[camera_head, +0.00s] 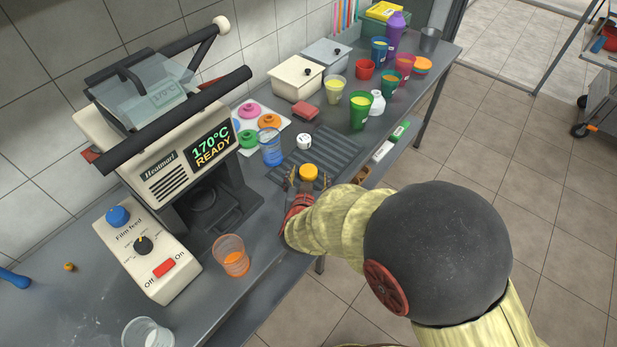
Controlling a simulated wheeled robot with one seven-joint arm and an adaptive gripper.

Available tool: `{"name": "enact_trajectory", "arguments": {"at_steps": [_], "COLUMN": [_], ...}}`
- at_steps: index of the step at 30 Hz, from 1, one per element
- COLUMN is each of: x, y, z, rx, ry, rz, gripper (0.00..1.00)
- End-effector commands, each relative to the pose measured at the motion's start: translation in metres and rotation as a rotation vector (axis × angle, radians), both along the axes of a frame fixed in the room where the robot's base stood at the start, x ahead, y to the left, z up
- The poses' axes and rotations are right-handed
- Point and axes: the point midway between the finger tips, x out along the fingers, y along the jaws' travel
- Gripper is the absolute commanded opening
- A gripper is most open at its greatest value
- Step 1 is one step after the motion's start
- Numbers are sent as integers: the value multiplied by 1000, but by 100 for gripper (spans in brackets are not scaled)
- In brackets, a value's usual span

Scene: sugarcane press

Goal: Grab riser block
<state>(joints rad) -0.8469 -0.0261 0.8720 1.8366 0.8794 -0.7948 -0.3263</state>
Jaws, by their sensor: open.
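No object is plainly marked as the riser block. A small red block (306,110) lies flat on the counter behind the dark ribbed mat. A brown wooden piece (361,174) shows at the counter's front edge, partly hidden by my arm. My gripper (305,181) is open over the front of the ribbed mat, with its fingers pointing away from me. A round yellow-orange top (308,172) shows between or just beyond the fingers; I cannot tell whether they touch it. The red block is farther back, apart from my gripper.
A sealing machine (170,150) reading "170°C READY" stands left. Several cups and lidded bins crowd the far counter.

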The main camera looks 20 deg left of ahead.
Motion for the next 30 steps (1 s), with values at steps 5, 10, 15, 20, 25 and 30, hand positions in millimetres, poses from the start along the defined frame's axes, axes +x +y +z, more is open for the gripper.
{"name": "enact_trajectory", "arguments": {"at_steps": [5, 10, 15, 20, 25, 30], "x": [-7, 7, 21, 40, 56, 59], "y": [4, 5, 10, 18, 20, 21], "z": [-27, -35, -44, -58, -62, -61], "rx": [-43, -47, -46, -47, -46, -47], "ry": [-52, -58, -57, -57, -57, -56], "rz": [-25, -30, -28, -29, -30, -28], "gripper": [67, 67, 67, 67, 67, 67]}}
